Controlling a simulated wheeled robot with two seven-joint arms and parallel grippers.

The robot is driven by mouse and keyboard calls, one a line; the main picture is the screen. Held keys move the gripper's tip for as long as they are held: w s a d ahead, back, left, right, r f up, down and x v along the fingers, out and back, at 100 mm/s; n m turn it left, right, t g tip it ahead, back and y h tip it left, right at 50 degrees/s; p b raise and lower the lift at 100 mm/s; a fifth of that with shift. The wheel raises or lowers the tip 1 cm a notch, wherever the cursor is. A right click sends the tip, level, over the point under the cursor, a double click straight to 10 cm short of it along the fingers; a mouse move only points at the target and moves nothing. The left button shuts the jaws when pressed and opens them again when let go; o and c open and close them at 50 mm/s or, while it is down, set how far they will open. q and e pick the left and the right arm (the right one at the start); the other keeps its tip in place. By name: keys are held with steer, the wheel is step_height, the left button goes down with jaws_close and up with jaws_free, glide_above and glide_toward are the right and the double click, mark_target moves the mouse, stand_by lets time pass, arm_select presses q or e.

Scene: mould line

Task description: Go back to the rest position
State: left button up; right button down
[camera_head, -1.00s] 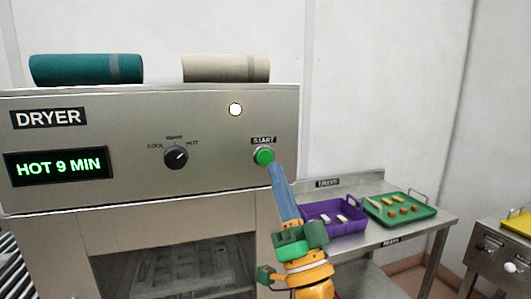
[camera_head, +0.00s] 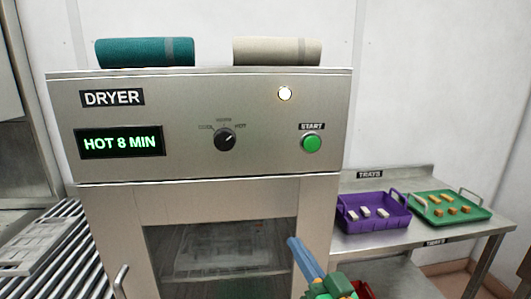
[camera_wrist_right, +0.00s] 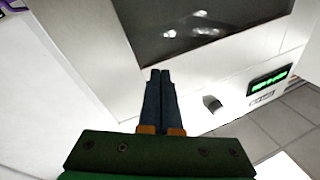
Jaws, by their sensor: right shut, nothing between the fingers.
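My right gripper (camera_head: 293,242) shows at the bottom of the head view, below the START button (camera_head: 312,143) and in front of the dryer's lower front. Its blue fingers are together and hold nothing; they also show closed in the right wrist view (camera_wrist_right: 160,74). The green START button is clear of the fingers. The dryer (camera_head: 200,165) has a display (camera_head: 119,143) reading HOT 8 MIN, a black knob (camera_head: 224,139) and a bright white lamp (camera_head: 285,94). My left gripper is out of view.
A purple tray (camera_head: 365,225) and a green tray (camera_head: 478,216), both holding small pieces, stand on a steel table at right. Rolled teal (camera_head: 140,52) and beige (camera_head: 270,52) cloths lie on the dryer. A roller conveyor (camera_head: 75,262) is at left.

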steer(key=s+d+f+n+g+h, duration=0.15)
steer(key=s+f+g, duration=0.3)
steer(key=f, duration=0.55)
steer(key=s+d+f+n+g+h, duration=0.15)
steer(key=s+f+g, duration=0.35)
steer(key=f, duration=0.5)
steer(key=s+d+f+g+h, duration=0.1)
steer(key=s+d+f+g, duration=0.2)
steer(key=s, duration=0.5)
steer(key=s+d+f+g+h, duration=0.1)
steer(key=s+f+g+h, duration=0.15)
steer(key=s+f, duration=0.45)
step_height(320, 180, down, 16)
steer(key=s+g, duration=0.2)
steer(key=s+d+f, duration=0.1)
steer(key=s+f, duration=0.8)
steer(key=s, duration=0.3)
steer(key=shift+d+f+g+y, duration=0.35)
steer(key=shift+g, duration=0.05)
